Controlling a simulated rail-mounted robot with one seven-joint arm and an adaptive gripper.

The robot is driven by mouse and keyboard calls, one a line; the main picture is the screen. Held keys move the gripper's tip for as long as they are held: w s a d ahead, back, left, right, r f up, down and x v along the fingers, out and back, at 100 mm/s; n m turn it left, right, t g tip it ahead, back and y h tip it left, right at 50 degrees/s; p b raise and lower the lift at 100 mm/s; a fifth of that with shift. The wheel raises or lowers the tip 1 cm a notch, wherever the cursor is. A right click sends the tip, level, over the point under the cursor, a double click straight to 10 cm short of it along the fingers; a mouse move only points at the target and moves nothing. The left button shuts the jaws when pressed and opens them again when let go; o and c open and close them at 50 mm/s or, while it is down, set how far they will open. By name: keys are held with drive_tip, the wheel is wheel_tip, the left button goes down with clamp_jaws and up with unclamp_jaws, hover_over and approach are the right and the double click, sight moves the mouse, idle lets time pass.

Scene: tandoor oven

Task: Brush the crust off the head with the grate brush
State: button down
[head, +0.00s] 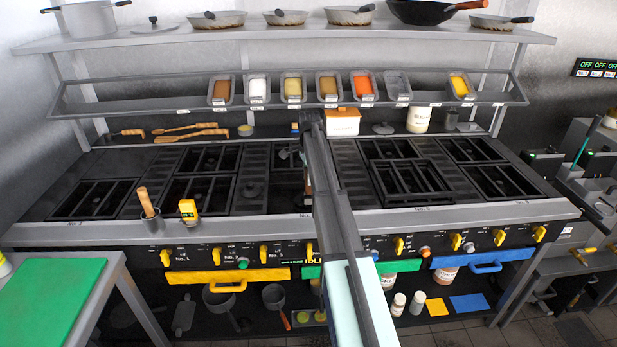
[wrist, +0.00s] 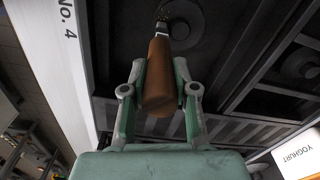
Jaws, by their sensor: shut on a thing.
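My gripper (wrist: 161,80) is shut on a brown wooden handle, which I take to be the grate brush (wrist: 158,72). The handle points away from me and narrows to a metal neck at the top of the wrist view. Its bristle end is out of sight or too dark to make out. A dark round burner head (wrist: 185,22) lies beyond the neck; I cannot tell whether the brush touches it or whether crust is on it. In the head view my arm reaches over the middle of the range (head: 440,215) and largely hides the gripper and brush.
Black grates (head: 410,178) lie on both sides of my arm. A white yoghurt box (head: 343,122) stands behind. A shelf of food pans (head: 293,88) hangs above.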

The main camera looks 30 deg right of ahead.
drive_tip(key=shift+w+a, duration=0.3)
drive_tip(key=shift+a, duration=0.5)
drive_tip(key=shift+w+a, duration=0.35)
drive_tip(key=shift+a, duration=0.4)
drive_tip(key=shift+w+a, duration=0.3)
drive_tip(key=shift+a, duration=0.5)
drive_tip(key=shift+s+d+p, duration=0.2)
drive_tip(key=shift+s+d, duration=0.1)
drive_tip(key=shift+d, duration=0.5)
drive_tip(key=shift+s+d+p, duration=0.15)
drive_tip(key=shift+s+d, duration=0.2)
drive_tip(key=shift+d, duration=0.4)
drive_tip(key=shift+s+d+p, duration=0.2)
drive_tip(key=shift+s+d, duration=0.1)
drive_tip(key=shift+d, duration=0.5)
drive_tip(key=shift+a, duration=0.1)
drive_tip(key=a, duration=0.1)
drive_tip(key=w+a, duration=0.1)
drive_tip(key=a, duration=0.1)
drive_tip(key=w+a, duration=0.1)
drive_tip(key=shift+a, duration=0.25)
